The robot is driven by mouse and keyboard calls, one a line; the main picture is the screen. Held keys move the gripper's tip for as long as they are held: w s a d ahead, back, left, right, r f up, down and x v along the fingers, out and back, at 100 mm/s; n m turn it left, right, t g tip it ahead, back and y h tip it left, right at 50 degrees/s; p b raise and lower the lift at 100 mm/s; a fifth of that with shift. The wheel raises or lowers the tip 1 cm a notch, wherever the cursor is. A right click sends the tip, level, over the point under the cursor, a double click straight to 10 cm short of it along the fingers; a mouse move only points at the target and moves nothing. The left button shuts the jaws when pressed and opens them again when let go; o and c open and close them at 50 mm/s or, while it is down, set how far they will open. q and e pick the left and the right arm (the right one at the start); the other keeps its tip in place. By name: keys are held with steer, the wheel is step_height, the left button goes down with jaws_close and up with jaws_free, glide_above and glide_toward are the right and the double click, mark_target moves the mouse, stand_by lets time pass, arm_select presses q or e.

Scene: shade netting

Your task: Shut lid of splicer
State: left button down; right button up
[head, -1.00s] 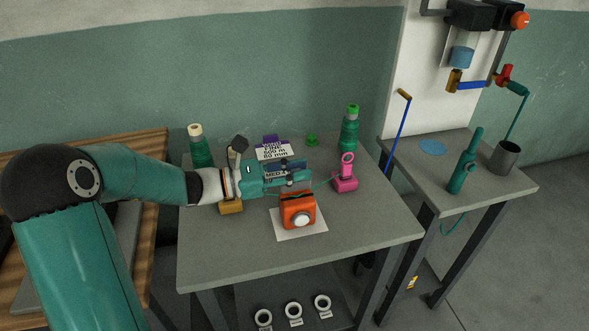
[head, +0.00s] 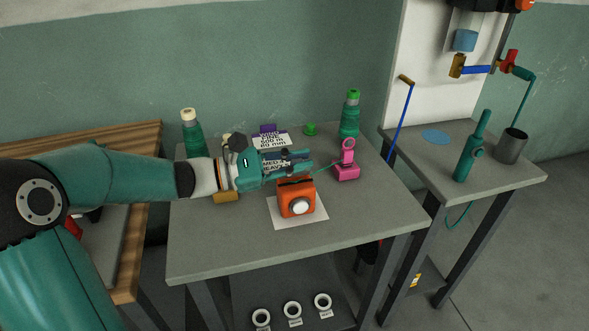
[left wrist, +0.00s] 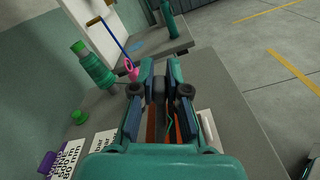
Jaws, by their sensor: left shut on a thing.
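The splicer (head: 298,197) is an orange box with a round white front knob and a dark slit near its top, standing on a white sheet (head: 318,218). My left gripper (head: 308,163) reaches in from the left, directly behind and above the splicer's top. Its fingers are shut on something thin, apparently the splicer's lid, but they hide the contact. In the left wrist view, orange parts of the splicer (left wrist: 151,125) show between the fingers of my left gripper (left wrist: 160,75). How far the lid stands open cannot be told. My right gripper is not in view.
A pink stand (head: 347,170) with a ring sits right of the splicer, a thin green strand running toward it. The table's (head: 370,220) front right is clear.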

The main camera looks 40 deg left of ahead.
arm_select(q)
steer(key=d+f+m+b, duration=0.1)
steer(key=m+b, duration=0.2)
steer(key=b, duration=0.3)
steer(key=s+d+f+m+b, duration=0.1)
steer(key=f+m+b, duration=0.1)
steer(key=m+b, duration=0.2)
steer(key=s+f+m+b, duration=0.1)
steer(key=m+b, duration=0.2)
steer(key=b, duration=0.5)
steer(key=shift+s+d+f, duration=0.15)
steer(key=shift+d+f, duration=0.2)
steer(key=shift+d, duration=0.05)
steer(key=shift+f+m+b, duration=0.1)
steer(key=shift+m+b, duration=0.7)
steer(key=shift+b, duration=0.45)
steer(key=c, duration=1.2)
jaws_free()
steer(key=shift+o, duration=0.2)
steer(key=v, duration=1)
steer(key=shift+s+a, duration=0.25)
steer(key=shift+a, duration=0.1)
steer(key=shift+s+a, duration=0.35)
steer(key=shift+s, duration=0.15)
